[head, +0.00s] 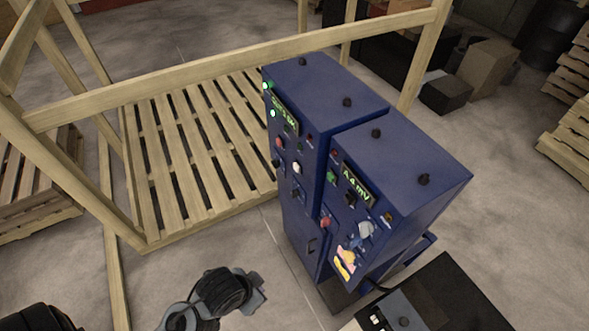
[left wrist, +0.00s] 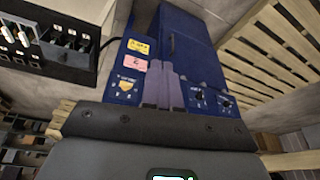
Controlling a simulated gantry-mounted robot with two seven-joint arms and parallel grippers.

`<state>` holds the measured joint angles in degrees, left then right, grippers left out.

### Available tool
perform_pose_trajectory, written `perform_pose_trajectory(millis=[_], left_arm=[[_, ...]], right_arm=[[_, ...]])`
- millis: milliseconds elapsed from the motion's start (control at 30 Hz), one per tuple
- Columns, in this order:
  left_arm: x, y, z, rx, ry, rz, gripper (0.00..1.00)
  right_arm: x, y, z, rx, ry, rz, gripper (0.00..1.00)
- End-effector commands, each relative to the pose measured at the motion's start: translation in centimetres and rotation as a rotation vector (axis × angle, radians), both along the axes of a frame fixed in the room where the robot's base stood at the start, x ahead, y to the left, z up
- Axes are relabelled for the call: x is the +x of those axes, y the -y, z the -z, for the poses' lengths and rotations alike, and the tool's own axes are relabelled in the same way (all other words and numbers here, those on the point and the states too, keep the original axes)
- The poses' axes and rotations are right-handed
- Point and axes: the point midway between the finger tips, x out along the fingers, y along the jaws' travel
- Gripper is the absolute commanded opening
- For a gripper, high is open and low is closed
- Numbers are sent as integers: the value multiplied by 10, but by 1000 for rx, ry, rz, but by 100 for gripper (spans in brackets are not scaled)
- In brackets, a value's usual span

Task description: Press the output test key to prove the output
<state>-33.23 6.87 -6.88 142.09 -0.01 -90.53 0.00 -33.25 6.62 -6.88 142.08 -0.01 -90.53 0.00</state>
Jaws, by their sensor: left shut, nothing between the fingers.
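Two blue control cabinets stand side by side in the head view. The left cabinet (head: 312,160) has a green-lit display (head: 285,117), two lit green lamps and several buttons. The right cabinet (head: 400,165) has a display (head: 357,184) that seems to read 4.4 mV, with buttons and labels below. I cannot tell which button is the output test key. In the left wrist view my left gripper (left wrist: 163,80) is shut and empty in front of a blue panel (left wrist: 205,70). Contact cannot be judged. Its fingertips are not clear in the head view. My right gripper is not seen.
A dark box with white keys (left wrist: 35,40) is near the left in the left wrist view. A wooden frame (head: 230,75) and slatted pallet (head: 200,150) stand behind the cabinets. Brown boxes (head: 485,65) lie at the back right. Open floor (head: 500,200) lies right of the cabinets.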

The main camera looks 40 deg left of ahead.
Motion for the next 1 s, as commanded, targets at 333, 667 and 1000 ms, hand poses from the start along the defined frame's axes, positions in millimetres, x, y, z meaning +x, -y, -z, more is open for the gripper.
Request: perform_pose_trajectory(millis=[333, 667, 1000], left_arm=[[23, 3, -5, -2, 127, 47, 0], [100, -37, 50, 103, 463, 72, 0], [201, -155, 95, 430, 845, 55, 0]], right_arm=[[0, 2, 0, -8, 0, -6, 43], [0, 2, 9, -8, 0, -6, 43], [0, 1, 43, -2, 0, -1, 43]])
